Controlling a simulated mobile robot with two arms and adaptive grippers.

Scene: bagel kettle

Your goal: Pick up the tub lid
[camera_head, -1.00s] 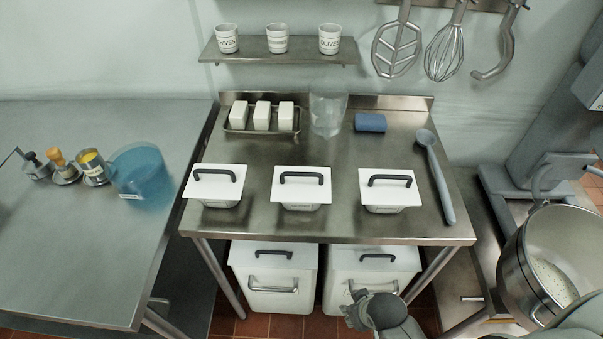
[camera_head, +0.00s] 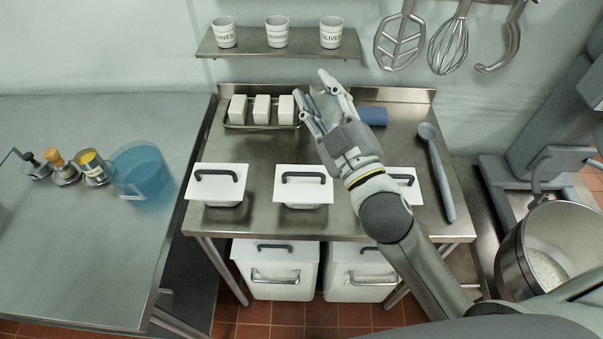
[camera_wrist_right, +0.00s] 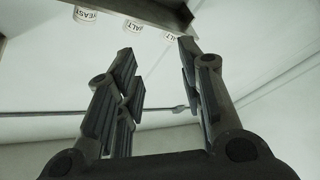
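Three small tubs with white lids and dark handles stand in a row on the steel table. The left tub lid (camera_head: 229,186) and the middle tub lid (camera_head: 289,189) show clearly; the right tub lid (camera_head: 412,186) is mostly hidden behind my right arm. My right gripper (camera_head: 323,92) is raised over the table's back, its fingers apart and pointing to the back wall. In the right wrist view its open fingers (camera_wrist_right: 158,78) hold nothing. My left gripper is not in view.
A rack of white blocks (camera_head: 262,109), a blue block (camera_head: 373,116) and a long spoon (camera_head: 437,170) are on the table. A shelf (camera_head: 280,45) with cups hangs above. A blue container (camera_head: 142,172) stands left; a mixer bowl (camera_head: 552,245) is right. Larger bins (camera_head: 275,262) are below.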

